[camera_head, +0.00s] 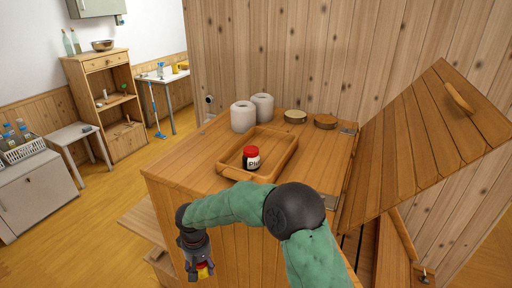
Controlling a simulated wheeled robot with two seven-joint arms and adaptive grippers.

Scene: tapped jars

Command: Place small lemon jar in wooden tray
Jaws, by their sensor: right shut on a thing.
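The wooden tray (226,168) lies on top of the wooden cabinet. A jar with a red lid and a dark and white label (251,159) stands upright in it; the label seems to begin "Plu". My right gripper (202,268) hangs low in front of the cabinet, left of and below the tray. It is shut on a small yellow thing with some red (204,271), which looks like the small lemon jar. The fingers hide most of it and its label cannot be read. My left gripper is not in view.
A hinged slatted lid (425,135) stands open at the right. The tray is free around the red-lidded jar.

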